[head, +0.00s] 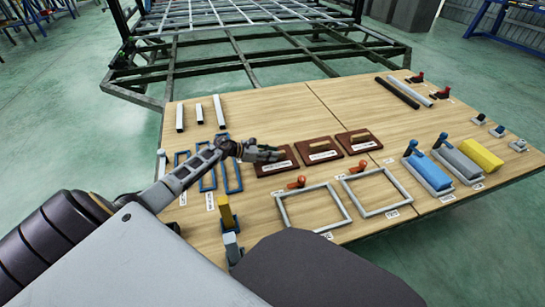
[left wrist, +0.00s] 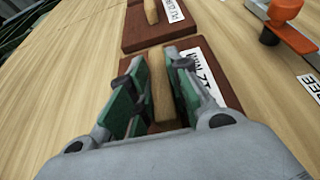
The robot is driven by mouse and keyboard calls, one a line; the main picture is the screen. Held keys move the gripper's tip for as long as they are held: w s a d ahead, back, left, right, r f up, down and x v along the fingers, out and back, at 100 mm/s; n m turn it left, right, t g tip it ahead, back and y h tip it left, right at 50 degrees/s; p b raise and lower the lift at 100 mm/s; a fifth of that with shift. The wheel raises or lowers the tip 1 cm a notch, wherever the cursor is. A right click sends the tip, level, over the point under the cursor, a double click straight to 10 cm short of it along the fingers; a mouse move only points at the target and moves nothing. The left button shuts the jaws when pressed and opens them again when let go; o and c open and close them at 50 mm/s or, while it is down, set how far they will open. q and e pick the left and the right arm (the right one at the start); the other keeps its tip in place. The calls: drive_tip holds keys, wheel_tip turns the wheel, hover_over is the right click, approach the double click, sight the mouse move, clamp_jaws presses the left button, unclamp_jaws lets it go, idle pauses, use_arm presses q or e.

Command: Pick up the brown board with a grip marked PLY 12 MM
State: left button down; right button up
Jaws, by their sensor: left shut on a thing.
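Three brown boards with wooden grips and white labels lie in a row on the table. The leftmost brown board (head: 263,170) is under my left gripper (head: 278,156). In the left wrist view, this board (left wrist: 232,103) has an upside-down label (left wrist: 196,62) that seems to end in 12 MM; the rest is hidden by a finger. My left gripper (left wrist: 160,80) has its green-padded fingers on both sides of the light wooden grip (left wrist: 162,88) and is shut on it. The board looks flat on the table. My right gripper is not in view.
The middle brown board (head: 320,151) and the right one (head: 358,142) lie close by. Blue frames (head: 232,178) are at the left, and grey frames with orange-red handles (head: 312,208) in front. The trailer chassis (head: 220,65) stands behind the table (head: 330,95).

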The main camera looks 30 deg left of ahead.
use_arm(q)
drive_tip(key=shift+r, duration=0.15)
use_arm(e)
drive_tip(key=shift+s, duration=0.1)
use_arm(q)
drive_tip(key=shift+r, duration=0.35)
wheel_tip(320, 180, up, 2)
drive_tip(key=shift+p, duration=0.8)
drive_tip(key=s+a+p, duration=0.1)
drive_tip(key=s+a, duration=0.2)
drive_tip(key=s, duration=0.1)
drive_tip(key=s+a+p, duration=0.1)
drive_tip(key=s+a, duration=0.3)
drive_tip(key=s+a+p, duration=0.1)
drive_tip(key=s+a, duration=0.3)
drive_tip(key=s, duration=0.1)
drive_tip(key=shift+r+p, duration=0.3)
drive_tip(key=shift+p, duration=0.1)
drive_tip(key=shift+s+a, duration=0.25)
drive_tip(key=shift+a, duration=0.05)
drive_tip(key=shift+s, duration=0.1)
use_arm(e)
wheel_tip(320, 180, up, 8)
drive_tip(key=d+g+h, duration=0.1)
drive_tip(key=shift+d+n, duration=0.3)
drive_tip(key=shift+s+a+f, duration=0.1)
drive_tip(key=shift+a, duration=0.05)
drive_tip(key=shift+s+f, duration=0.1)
